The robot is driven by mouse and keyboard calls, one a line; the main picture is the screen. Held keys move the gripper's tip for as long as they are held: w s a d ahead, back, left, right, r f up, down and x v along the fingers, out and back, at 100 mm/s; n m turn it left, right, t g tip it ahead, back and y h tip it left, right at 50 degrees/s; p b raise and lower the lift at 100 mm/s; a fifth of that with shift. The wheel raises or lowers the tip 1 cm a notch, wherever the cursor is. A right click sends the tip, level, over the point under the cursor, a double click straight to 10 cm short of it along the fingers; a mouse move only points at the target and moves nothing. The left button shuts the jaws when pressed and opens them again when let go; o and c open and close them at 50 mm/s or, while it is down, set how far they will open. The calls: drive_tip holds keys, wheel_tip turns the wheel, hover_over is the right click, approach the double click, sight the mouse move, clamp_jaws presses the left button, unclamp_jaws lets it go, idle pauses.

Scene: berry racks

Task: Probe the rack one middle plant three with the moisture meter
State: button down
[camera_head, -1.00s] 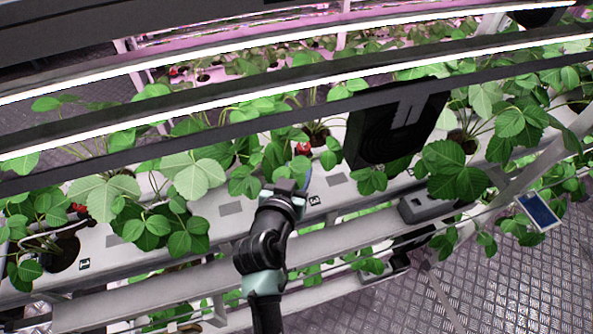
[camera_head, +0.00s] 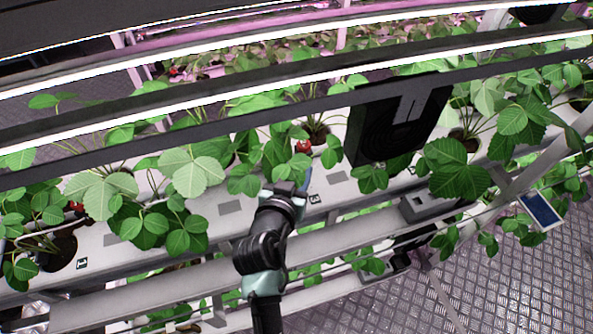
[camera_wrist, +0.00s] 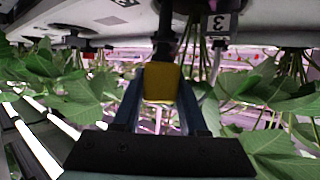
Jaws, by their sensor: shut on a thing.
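My gripper (camera_head: 285,190) is at the front edge of the white planting channel, just left of the tag marked 3 (camera_head: 315,199). In the wrist view, my gripper (camera_wrist: 162,92) is shut on the yellow body of the moisture meter (camera_wrist: 160,84), whose dark upper part runs up between the fingers towards the channel. I cannot tell whether its tip touches anything. The tag 3 shows upside down in the wrist view (camera_wrist: 219,24), right of the meter. The plant behind the tag (camera_head: 318,135) has green leaves and a red berry (camera_head: 303,147).
A black fan-like box (camera_head: 395,125) hangs to the right of the plant. Bright light bars (camera_head: 300,83) cross above. Leafy plants (camera_head: 165,220) crowd the left, by tag 1 (camera_head: 82,264). A grey box (camera_head: 430,206) and a blue-screened panel (camera_head: 540,210) are at the right.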

drive_tip(key=shift+f, duration=0.25)
drive_tip(key=shift+f+b, duration=1.45)
drive_tip(key=shift+b, duration=0.25)
unclamp_jaws()
drive_tip(key=shift+r, duration=0.15)
drive_tip(key=shift+r+p, duration=2.3)
drive_tip(key=shift+r, duration=0.65)
drive_tip(key=shift+f, duration=0.1)
